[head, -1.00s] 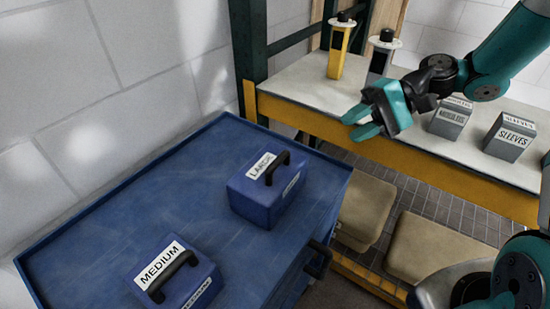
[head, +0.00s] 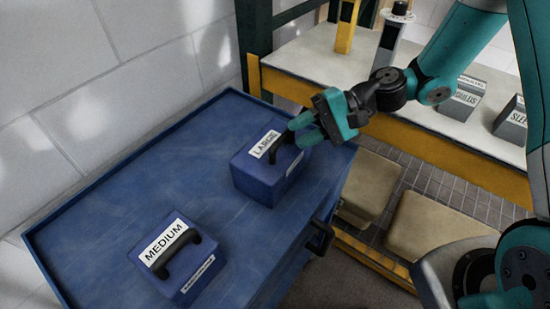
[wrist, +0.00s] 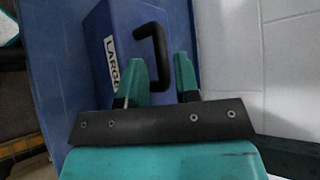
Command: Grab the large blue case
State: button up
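The large blue case (head: 262,178), with a white LARGE label and a black handle (head: 287,150), stands upright on the blue cart top (head: 130,190). My gripper (head: 300,130) is open and empty, at the upper right of the case, with its teal fingers pointing toward the handle. The fingers partly hide the case's back right corner in the head view.
A blue case labelled MEDIUM (head: 178,265) stands on the cart nearer the front. A bench (head: 440,110) behind holds grey boxes (head: 462,98) and a yellow post (head: 346,28). A white wall (head: 90,80) borders the cart's left side.

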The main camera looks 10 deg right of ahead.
aim_at(285, 138)
jog(key=shift+w+x, duration=0.15)
jog(key=shift+x, duration=0.8)
jog(key=shift+w+x, duration=0.15)
jog(key=shift+x, duration=0.85)
jog(key=shift+f, duration=0.15)
grip_shut()
